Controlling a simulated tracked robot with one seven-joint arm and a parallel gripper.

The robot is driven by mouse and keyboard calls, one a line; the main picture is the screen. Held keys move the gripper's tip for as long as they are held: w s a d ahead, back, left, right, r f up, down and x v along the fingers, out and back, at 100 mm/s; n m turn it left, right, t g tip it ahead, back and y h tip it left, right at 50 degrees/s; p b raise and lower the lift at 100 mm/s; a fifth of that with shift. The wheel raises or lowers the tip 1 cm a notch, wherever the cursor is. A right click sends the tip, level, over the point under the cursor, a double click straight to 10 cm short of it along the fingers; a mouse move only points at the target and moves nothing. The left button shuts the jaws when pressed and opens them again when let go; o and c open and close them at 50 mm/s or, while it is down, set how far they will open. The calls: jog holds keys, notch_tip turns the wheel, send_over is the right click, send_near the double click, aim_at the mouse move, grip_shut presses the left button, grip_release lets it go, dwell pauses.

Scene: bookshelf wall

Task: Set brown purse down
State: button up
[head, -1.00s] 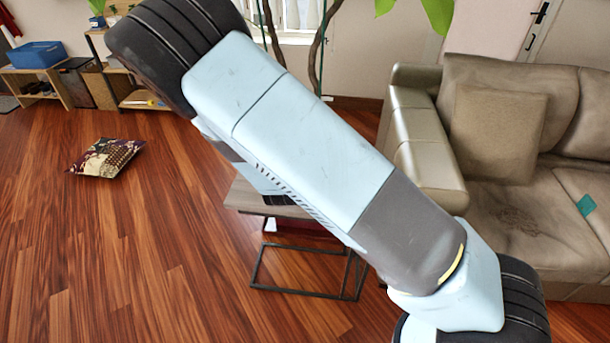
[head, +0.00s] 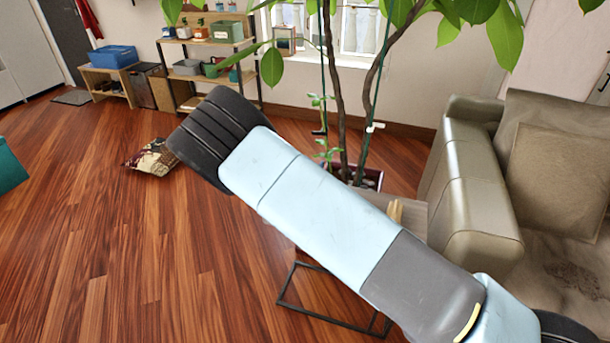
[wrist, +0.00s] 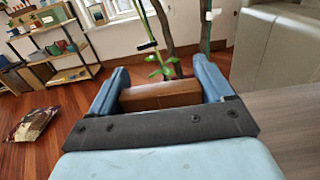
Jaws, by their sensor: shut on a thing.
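The brown purse (wrist: 160,94) shows in the wrist view as a brown block between the two blue fingers of my gripper (wrist: 162,78). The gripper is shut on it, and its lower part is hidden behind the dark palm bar. In the head view my arm crosses the middle, and neither gripper nor purse can be made out clearly. A small tan thing (head: 395,210) shows beside the arm over the side table; I cannot tell what it is.
A grey-brown side table (head: 412,222) stands beside the sofa (head: 475,185), also at right in the wrist view (wrist: 285,115). A potted plant (head: 372,180) stands behind. A patterned cushion (head: 152,158) lies on the floor. Shelves (head: 210,65) line the wall. Floor at left is open.

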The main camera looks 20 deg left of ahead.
jog(key=shift+w+a+f, duration=0.15)
jog(key=shift+a+f, duration=0.05)
jog(key=shift+f, duration=0.6)
jog(key=shift+w+a+f, duration=0.1)
jog(key=shift+a+f, duration=0.05)
jog(key=shift+f, duration=0.6)
jog(key=shift+w+a+f, duration=0.15)
jog(key=shift+a+f, duration=0.05)
jog(key=shift+f, duration=0.6)
jog(key=o, duration=1.3)
jog(key=shift+f, duration=0.1)
jog(key=s+a, duration=0.1)
jog(key=s, duration=1.1)
jog(key=shift+r, duration=0.2)
